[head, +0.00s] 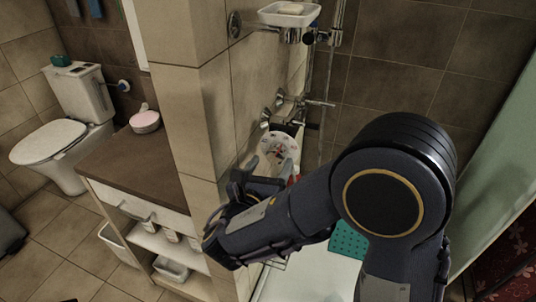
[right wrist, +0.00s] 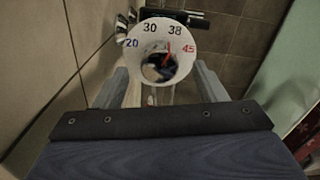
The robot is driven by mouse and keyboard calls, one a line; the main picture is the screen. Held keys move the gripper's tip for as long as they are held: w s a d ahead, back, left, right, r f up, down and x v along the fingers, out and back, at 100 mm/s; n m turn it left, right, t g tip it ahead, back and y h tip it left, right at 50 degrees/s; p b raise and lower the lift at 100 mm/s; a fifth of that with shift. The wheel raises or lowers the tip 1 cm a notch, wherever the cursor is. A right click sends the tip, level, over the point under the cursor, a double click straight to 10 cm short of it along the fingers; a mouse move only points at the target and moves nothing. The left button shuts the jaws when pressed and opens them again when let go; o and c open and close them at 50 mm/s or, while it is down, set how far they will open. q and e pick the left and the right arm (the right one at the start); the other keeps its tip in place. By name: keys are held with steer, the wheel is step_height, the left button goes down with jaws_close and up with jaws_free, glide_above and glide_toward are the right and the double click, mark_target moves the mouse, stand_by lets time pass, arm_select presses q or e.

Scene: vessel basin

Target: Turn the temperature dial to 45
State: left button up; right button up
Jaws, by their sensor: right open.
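The temperature dial (head: 279,138) is a white round plate on the tiled shower wall, just beyond my right gripper (head: 266,174) in the head view. In the right wrist view the dial (right wrist: 141,52) shows 20, 30, 38 and a red 45. A red pointer stands near its middle, pointing up between 38 and 45. The dark and metallic centre is hard to make out. My right gripper (right wrist: 160,80) is open, with one finger on each side of the dial's lower part. I cannot tell whether the fingers touch it. My left gripper is not in view.
Chrome taps (head: 283,98) and a dark bar (right wrist: 175,16) are close to the dial. A soap dish (head: 290,16) is higher up. A tiled wall corner (head: 205,130) and a wooden cabinet (head: 135,170) stand left. A green mat (head: 347,240) lies in the white basin.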

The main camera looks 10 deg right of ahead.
mark_target(274, 157)
steer(key=shift+a+x, duration=0.2)
steer(key=shift+x, duration=1.7)
steer(key=shift+s, duration=0.15)
steer(key=c, duration=1)
